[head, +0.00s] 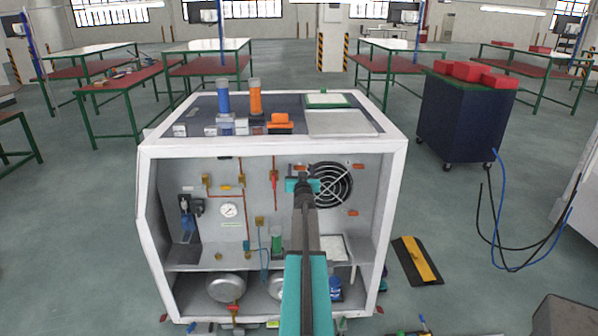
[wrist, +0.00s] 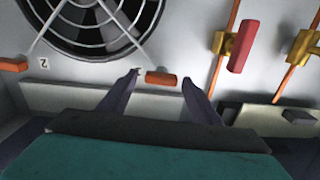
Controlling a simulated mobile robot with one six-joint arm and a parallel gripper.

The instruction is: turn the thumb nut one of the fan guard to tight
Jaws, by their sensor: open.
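The fan guard (head: 330,186) is a round wire grille over a dark fan on the back panel of the white-framed generator; it also shows in the wrist view (wrist: 100,15). Orange thumb nuts sit around it. The one at its upper left in the head view (head: 300,167) appears in the wrist view (wrist: 161,78) as a short bar lying level between my fingertips. My gripper (wrist: 160,82) is open, with one finger on each side of this nut and gaps showing. A label beside it is partly hidden by a finger. Another nut (wrist: 14,65) is by a mark "2".
A red-handled valve (wrist: 242,45) and a brass fitting (wrist: 302,45) on orange pipes are right of my gripper in the wrist view. The generator's frame (head: 392,200) encloses the bay. A shelf (head: 205,256) and silver tanks (head: 226,288) are below.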

